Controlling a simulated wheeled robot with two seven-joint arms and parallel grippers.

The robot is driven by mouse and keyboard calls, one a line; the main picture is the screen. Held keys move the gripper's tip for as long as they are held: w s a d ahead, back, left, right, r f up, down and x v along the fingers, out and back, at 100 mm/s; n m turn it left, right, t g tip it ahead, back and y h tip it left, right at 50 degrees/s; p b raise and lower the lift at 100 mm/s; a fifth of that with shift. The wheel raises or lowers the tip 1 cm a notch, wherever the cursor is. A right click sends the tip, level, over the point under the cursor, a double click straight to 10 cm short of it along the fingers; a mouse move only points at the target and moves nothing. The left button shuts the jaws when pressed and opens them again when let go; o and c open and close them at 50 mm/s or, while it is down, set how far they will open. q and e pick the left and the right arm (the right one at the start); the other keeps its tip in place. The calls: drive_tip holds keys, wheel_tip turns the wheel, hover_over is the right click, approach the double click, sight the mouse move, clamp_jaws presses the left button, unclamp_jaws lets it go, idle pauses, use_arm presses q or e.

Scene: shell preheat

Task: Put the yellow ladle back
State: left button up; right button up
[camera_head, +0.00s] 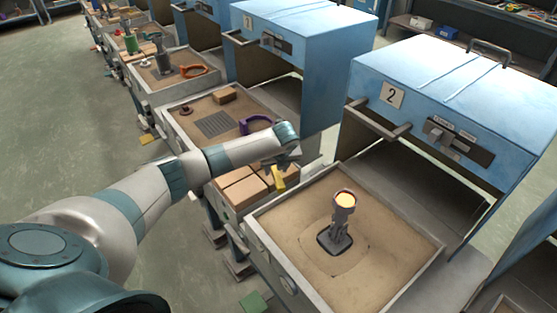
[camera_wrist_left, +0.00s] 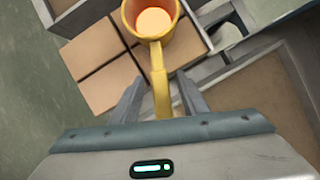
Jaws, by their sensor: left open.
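The yellow ladle (camera_wrist_left: 160,75) shows in the left wrist view, with a round bowl at the top and orange inside it. Its handle runs down between my left gripper's (camera_wrist_left: 160,100) two fingers, which are open on either side of it. In the head view the ladle (camera_head: 278,179) is a small yellow piece below my left gripper (camera_head: 282,162), partly hidden by it. The ladle is over or on the tan blocks (camera_head: 241,190); I cannot tell whether it touches them. My right gripper is not in view.
A sand tray (camera_head: 300,245) holds a grey upright piece (camera_head: 341,225) with a glowing orange top. Blue cabinet 2 (camera_head: 455,95) stands behind it. Another sand tray (camera_head: 185,130) holds a purple curved piece (camera_head: 258,125) and a dark grid. Open floor lies at left.

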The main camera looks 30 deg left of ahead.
use_arm(q)
drive_tip(key=b+v, duration=0.1)
drive_tip(key=v, duration=0.8)
drive_tip(key=shift+r, duration=0.1)
drive_tip(key=shift+s, duration=0.1)
idle(0.5)
